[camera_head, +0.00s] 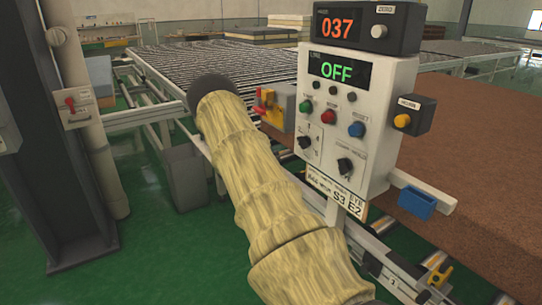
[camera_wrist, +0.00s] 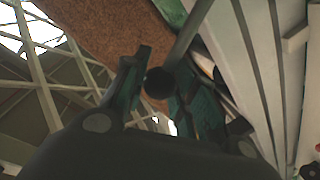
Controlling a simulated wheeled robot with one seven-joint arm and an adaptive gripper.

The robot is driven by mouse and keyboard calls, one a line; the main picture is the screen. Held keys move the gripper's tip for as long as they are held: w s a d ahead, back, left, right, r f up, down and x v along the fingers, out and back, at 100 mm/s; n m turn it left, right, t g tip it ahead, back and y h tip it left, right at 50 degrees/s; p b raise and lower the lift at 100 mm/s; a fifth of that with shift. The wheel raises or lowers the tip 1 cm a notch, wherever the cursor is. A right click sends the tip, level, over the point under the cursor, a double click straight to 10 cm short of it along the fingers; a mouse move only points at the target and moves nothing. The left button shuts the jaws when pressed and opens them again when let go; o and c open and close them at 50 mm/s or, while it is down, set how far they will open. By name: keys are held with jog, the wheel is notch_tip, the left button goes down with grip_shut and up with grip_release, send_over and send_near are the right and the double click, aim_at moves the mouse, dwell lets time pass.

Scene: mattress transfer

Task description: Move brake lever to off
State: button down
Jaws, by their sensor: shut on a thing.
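The brake lever shows in the wrist view as a grey rod (camera_wrist: 190,32) ending in a round black knob (camera_wrist: 158,84). My gripper (camera_wrist: 163,78) has its two dark fingers on either side of the knob and is shut on the lever. In the head view my sleeved arm reaches forward to the left of the control panel; the gripper's fingers and the lever are hidden there. The lever's base and its on/off marks cannot be made out.
The white control panel (camera_head: 354,150) stands right of my arm, with a green "OFF" display (camera_head: 336,70) and a red "037" readout (camera_head: 338,27). A brown mattress slab (camera_head: 480,145) lies behind it. A roller conveyor (camera_head: 235,62) is at the back, a dark column (camera_head: 50,150) at left.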

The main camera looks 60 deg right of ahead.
jog(key=c, duration=1.3)
grip_release()
jog(key=shift+w+d+r, duration=0.1)
jog(key=shift+w, duration=0.1)
jog(key=shift+o, duration=1)
jog(key=shift+f, duration=0.2)
jog(key=shift+r, duration=0.1)
jog(key=v, duration=1.2)
